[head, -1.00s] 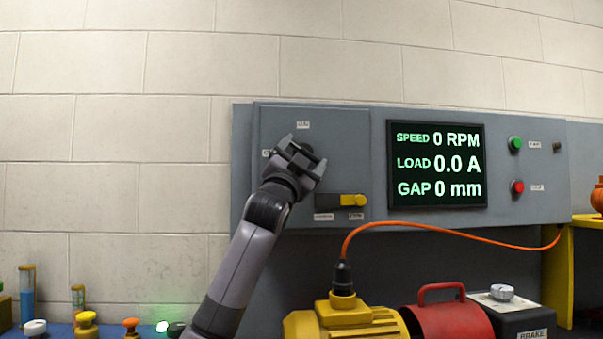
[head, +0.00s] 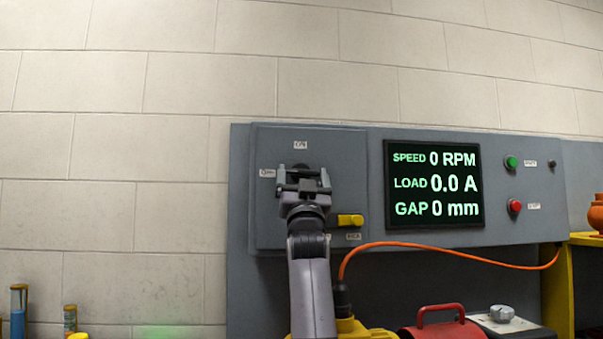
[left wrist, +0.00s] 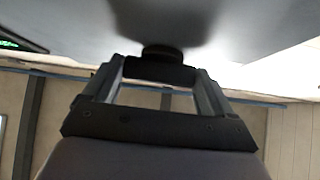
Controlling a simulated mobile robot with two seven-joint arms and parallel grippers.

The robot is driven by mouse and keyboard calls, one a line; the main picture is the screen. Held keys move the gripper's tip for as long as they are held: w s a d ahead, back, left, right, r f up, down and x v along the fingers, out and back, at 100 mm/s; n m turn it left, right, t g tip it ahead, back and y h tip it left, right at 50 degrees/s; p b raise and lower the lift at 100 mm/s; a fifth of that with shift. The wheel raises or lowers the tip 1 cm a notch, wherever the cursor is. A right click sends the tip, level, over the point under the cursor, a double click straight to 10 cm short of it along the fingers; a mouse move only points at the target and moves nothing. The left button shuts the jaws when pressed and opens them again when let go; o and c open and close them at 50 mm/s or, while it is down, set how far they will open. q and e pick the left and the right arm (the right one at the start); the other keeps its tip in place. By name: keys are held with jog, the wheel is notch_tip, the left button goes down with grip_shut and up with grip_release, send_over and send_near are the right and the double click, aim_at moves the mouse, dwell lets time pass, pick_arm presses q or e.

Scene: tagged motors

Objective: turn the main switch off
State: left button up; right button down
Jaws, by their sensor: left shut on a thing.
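The main switch (left wrist: 162,69) is a dark handle on the grey panel door (head: 345,160); in the left wrist view it lies between my fingers, against a round dark base on the panel. In the head view my left gripper (head: 303,181) covers most of it and is shut on it. The ON label (head: 300,145) is just above the gripper, and the OFF label (head: 267,173) is to its left. Which label the handle points at is hidden by the gripper. My right gripper is not in view.
A yellow lever (head: 350,220) sits just right of my left wrist. The screen (head: 434,184) reads 0 RPM, 0.0 A and 0 mm. Green (head: 511,162) and red (head: 514,206) buttons are further right. An orange cable (head: 440,248) and red handle (head: 440,312) are below.

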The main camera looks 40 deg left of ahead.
pick_arm(q)
jog(key=shift+r+n+g+y+p, duration=0.1)
jog(key=shift+n+g+y+p, duration=0.7)
jog(key=shift+n, duration=0.5)
jog(key=o, duration=0.8)
jog(key=shift+d, duration=0.1)
jog(key=shift+o, duration=0.2)
jog(key=shift+b, duration=0.3)
jog(key=shift+s+d+f, duration=0.1)
jog(key=shift+d+f, duration=0.05)
jog(key=shift+f, duration=0.2)
jog(key=b+v, duration=0.2)
jog(key=v, duration=0.4)
jog(key=shift+d, duration=0.2)
jog(key=shift+s, duration=0.1)
